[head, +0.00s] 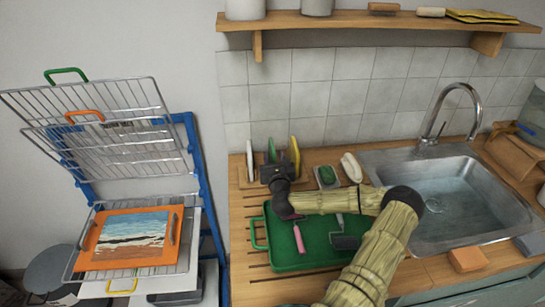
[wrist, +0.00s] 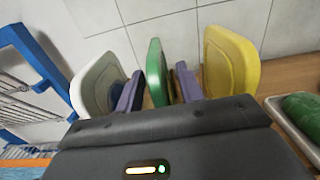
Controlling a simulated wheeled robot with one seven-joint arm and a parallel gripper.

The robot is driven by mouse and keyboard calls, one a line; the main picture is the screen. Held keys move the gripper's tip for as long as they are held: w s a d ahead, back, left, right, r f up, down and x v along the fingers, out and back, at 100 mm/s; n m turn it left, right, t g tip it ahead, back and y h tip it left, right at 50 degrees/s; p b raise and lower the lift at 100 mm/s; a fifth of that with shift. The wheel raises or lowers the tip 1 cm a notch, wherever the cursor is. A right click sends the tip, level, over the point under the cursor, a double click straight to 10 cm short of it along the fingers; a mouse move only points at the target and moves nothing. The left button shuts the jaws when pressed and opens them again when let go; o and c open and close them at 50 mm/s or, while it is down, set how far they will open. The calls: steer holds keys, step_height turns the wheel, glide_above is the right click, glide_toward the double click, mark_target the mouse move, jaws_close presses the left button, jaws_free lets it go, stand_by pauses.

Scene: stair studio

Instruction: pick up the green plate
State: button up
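The green plate (head: 271,149) stands on edge in a wooden rack against the tiled wall, between a white plate (head: 249,159) and a yellow plate (head: 295,155). In the wrist view the green plate (wrist: 154,68) shows edge-on in the middle, with the white plate (wrist: 98,82) left and the yellow plate (wrist: 231,62) right. My gripper (wrist: 160,72) is open, one purple finger on each side of the green plate, with a visible gap on both sides. The plate's lower part is hidden by the gripper body. In the head view my gripper (head: 276,164) hides part of the rack.
A green tray (head: 290,262) with a pink-handled tool lies under my arm. A small dish with a green sponge (head: 327,176) and a white object (head: 351,167) sit right of the plates. The sink (head: 450,200) is further right; a wire drying rack (head: 100,130) stands left.

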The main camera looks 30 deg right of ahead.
steer(key=shift+w+d, duration=0.2)
steer(key=shift+w, duration=0.35)
steer(key=shift+c, duration=0.3)
jaws_close()
